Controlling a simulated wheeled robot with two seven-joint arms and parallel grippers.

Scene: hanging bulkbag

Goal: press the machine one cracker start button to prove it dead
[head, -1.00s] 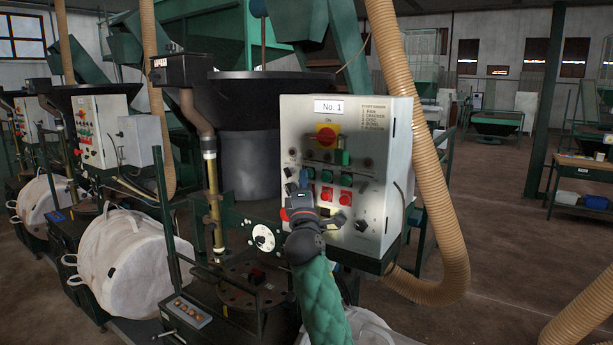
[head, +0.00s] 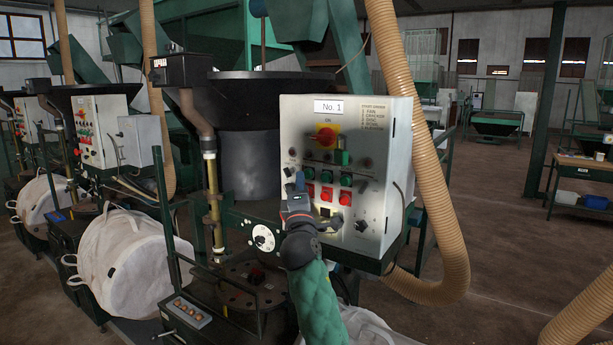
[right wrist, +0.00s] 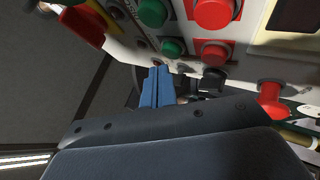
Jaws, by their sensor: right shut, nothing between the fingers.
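The grey-white machine one control panel (head: 375,125), labelled No. 1, stands upright at the centre of the head view. It has a row of green buttons (head: 328,176) above a row of red buttons (head: 327,193). Which green one is the cracker start I cannot read. My right gripper (head: 300,181), with blue fingers, is shut and empty in front of the panel's left part, close to the leftmost green button. In the right wrist view the blue fingertips (right wrist: 156,70) are just beside a green button (right wrist: 172,47); contact is not clear. My left gripper is not in view.
A red and yellow rotary switch (head: 326,137) sits above the buttons. A tan ribbed hose (head: 440,200) runs close along the panel's right side. A black hopper (head: 245,105) stands behind left, and a white bulk bag (head: 125,260) is at lower left.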

